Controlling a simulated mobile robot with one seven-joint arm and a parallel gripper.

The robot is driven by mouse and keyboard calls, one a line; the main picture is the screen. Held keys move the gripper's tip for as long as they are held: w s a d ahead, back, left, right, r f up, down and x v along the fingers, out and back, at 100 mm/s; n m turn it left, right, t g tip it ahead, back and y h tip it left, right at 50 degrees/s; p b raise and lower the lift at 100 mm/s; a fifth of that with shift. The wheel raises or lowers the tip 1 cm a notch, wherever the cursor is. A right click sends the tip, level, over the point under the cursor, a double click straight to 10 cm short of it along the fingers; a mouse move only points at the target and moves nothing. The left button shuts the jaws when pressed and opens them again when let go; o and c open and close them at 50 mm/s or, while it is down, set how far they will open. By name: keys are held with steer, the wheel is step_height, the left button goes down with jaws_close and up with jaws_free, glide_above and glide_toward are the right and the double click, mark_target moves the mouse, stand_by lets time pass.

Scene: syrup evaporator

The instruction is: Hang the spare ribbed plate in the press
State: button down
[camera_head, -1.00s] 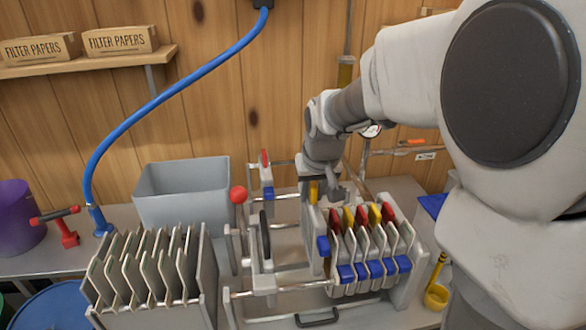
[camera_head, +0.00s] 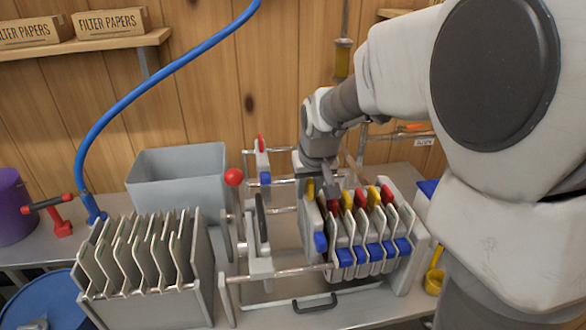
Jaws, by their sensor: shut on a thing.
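My gripper (camera_head: 317,186) points down over the left end of the plate pack in the press, shut on the yellow-tabbed top of the leftmost pale plate (camera_head: 313,213). This plate has a blue block low on its near side and stands upright beside the pack. My fingers partly cover its top. The press (camera_head: 408,278) holds several upright plates with red and yellow tabs and blue blocks, at its right. Its left part, between the pack and the left end plate (camera_head: 259,266), is open. I cannot tell whether the held plate rests fully on the side rails.
A rack (camera_head: 202,275) with several upright grey plates stands at the front left. A grey bin (camera_head: 178,181) is behind it, with a blue hose (camera_head: 160,75) above. A red ball knob (camera_head: 233,177) rises by the press. A yellow cup (camera_head: 434,283) is at right.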

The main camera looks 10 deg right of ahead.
step_height(320, 180, down, 6)
steer(key=b, duration=0.4)
steer(key=shift+r, duration=0.2)
stand_by(0.4)
steer(key=c, duration=0.6)
jaws_free()
steer(key=o, duration=0.3)
steer(key=shift+f, duration=0.1)
